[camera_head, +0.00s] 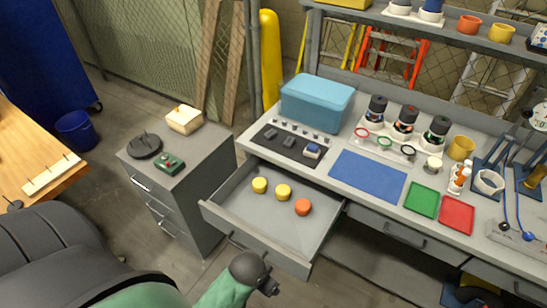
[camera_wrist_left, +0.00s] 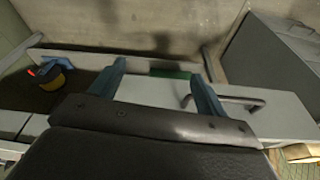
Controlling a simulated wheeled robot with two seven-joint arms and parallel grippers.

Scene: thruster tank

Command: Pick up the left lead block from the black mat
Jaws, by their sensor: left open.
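The black mat (camera_head: 262,141) lies on the grey bench, in front of a teal box. Two small dark grey blocks sit on it, the left lead block (camera_head: 271,134) and another lead block (camera_head: 288,142) to its right. A small blue and white item (camera_head: 312,151) is at the mat's right end. My left gripper (camera_head: 270,287) is low in the head view, in front of the open drawer and well short of the mat. In the left wrist view its two fingers (camera_wrist_left: 163,65) stand apart with nothing between them. The mat and blocks do not show there. My right gripper is not in view.
An open drawer (camera_head: 225,219) holding two yellow and one orange round pieces juts out below the mat. The teal box (camera_head: 317,102) stands behind the mat. A blue mat (camera_head: 368,176) lies to the right. A grey cabinet (camera_head: 200,160) stands left of the bench.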

